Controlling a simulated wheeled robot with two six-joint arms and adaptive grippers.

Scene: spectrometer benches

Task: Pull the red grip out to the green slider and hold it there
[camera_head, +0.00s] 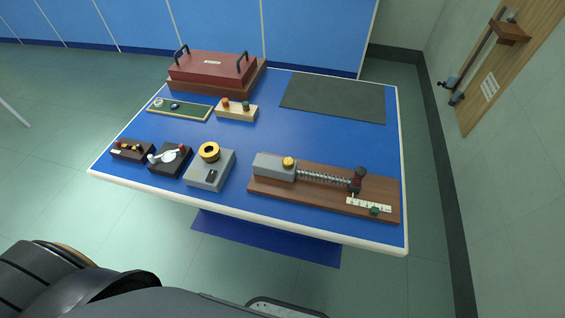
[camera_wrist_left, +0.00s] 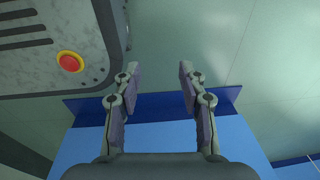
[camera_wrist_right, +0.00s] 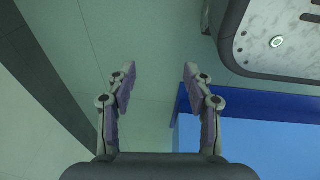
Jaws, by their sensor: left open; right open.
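The red grip (camera_head: 357,181) is a dark upright handle with red on it, at the right end of a coil spring (camera_head: 325,178) on a brown wooden board (camera_head: 270,190). The spring runs left to a grey block with a yellow knob (camera_head: 288,162). The green slider (camera_head: 374,211) sits on a white scale strip (camera_head: 362,205) near the board's right front, to the right of the grip and apart from it. My left gripper (camera_wrist_left: 158,78) and right gripper (camera_wrist_right: 160,78) are open and empty, seen only in their wrist views, away from the board.
The blue table (camera_head: 260,140) also holds a red box with black handles (camera_head: 210,70), a dark mat (camera_head: 335,97), a grey device with a yellow ring (camera_head: 210,172) and several small instruments at the left. A wooden door (camera_head: 500,70) is at the right. The table's middle is clear.

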